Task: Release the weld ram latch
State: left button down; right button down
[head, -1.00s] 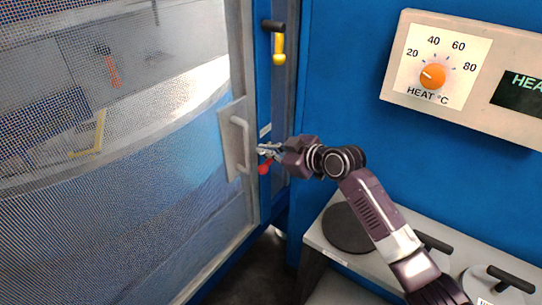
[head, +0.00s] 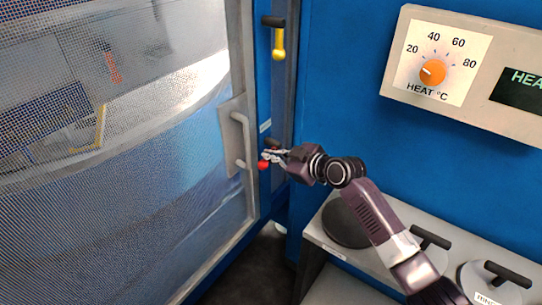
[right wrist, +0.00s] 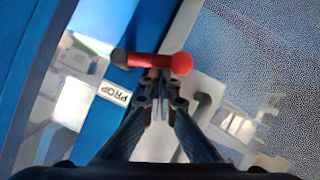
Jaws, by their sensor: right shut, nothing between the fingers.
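A red lever (head: 264,165) with a ball end sits on the blue frame beside the mesh door, below a dark pivot. In the right wrist view the red lever (right wrist: 158,61) lies across the picture, black end left and ball right, just ahead of the fingertips. A label beside it reads "PROP" (right wrist: 115,94). A yellow lever (head: 279,42) hangs from a black pivot higher on the frame. I cannot read which is the weld ram latch. My right gripper (head: 272,156) is shut and empty at the red lever; contact is unclear. My left gripper is not in view.
The mesh door (head: 120,180) with a grey handle (head: 240,140) stands close left of the gripper. A heat panel (head: 460,75) with an orange knob is on the blue wall. A bench (head: 345,262) with dark-handled round lids is below my right arm.

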jog(key=shift+f+b, duration=0.2)
jog(key=shift+b, duration=0.1)
notch_tip(320, 180, down, 6)
jog(key=w+d+n+t+b, duration=0.1)
jog(key=w+n+t+b, duration=0.1)
jog(key=n+t+b, duration=0.3)
jog(key=n+b, duration=0.4)
jog(key=b, duration=0.3)
jog(key=shift+d+t+h, duration=0.3)
jog(key=shift+t+h, duration=0.1)
jog(key=shift+w+d+f, duration=0.1)
jog(key=shift+w, duration=0.1)
dwell(0.4)
